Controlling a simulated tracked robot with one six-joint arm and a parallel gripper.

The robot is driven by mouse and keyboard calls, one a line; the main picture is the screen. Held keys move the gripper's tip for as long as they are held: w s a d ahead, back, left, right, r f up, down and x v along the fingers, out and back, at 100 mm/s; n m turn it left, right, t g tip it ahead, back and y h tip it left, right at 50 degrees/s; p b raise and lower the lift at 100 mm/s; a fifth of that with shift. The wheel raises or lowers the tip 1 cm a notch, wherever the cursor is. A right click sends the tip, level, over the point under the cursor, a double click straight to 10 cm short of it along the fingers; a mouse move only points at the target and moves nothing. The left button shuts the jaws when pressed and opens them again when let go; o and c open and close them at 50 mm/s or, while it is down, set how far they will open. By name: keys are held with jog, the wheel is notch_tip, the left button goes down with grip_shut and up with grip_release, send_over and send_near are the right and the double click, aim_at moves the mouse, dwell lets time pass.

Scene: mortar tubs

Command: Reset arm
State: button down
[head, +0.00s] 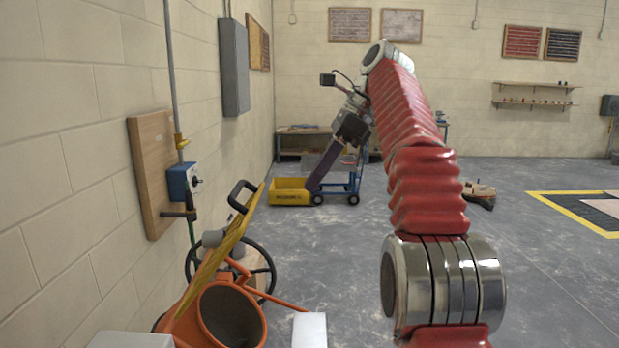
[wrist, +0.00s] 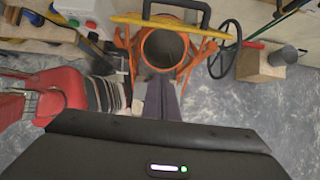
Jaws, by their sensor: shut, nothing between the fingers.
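My red-sleeved arm (head: 408,140) rises on the right of the head view and bends over at the top. My gripper (head: 314,188) hangs from it, pointing down and slightly left, with its dark purple fingers shut and empty. In the head view its tips overlap a yellow tub (head: 288,197) on the floor behind; I cannot tell the gap, but nothing is held. In the wrist view the gripper (wrist: 163,80) shows as two fingers close together. Their tips appear just below the opening of an orange mixer (wrist: 187,70).
The orange mixer (head: 178,314) with a black handwheel (head: 272,268) stands at the lower left by the wall. A blue trolley (head: 353,184) is beside the yellow tub. A wooden board (head: 150,165) and grey cabinet (head: 233,68) are on the left wall. Open floor lies at right.

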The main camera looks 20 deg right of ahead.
dwell(0.4)
jog(key=w+d+f+n+t+h, duration=0.1)
jog(key=w+d+f+n, duration=0.1)
jog(key=f+n, duration=0.3)
jog(key=w+d+f+n+h, duration=0.1)
jog(key=f+n+h, duration=0.1)
jog(key=f+n, duration=0.35)
jog(key=s+a+f+n+h, duration=0.1)
jog(key=s+a+f+n, duration=0.2)
jog(key=s, duration=0.7)
jog(key=s+a+f+n+t+h, duration=0.1)
jog(key=s+a+f+n, duration=0.3)
jog(key=s+f, duration=0.4)
jog(key=s+a+f+n+t, duration=0.1)
jog(key=s+a+f+n, duration=0.3)
jog(key=s, duration=0.9)
jog(key=shift+a+f+h, duration=0.4)
jog(key=shift+f, duration=0.75)
jog(key=shift+s+n, duration=0.1)
jog(key=shift+n, duration=0.15)
dwell(0.4)
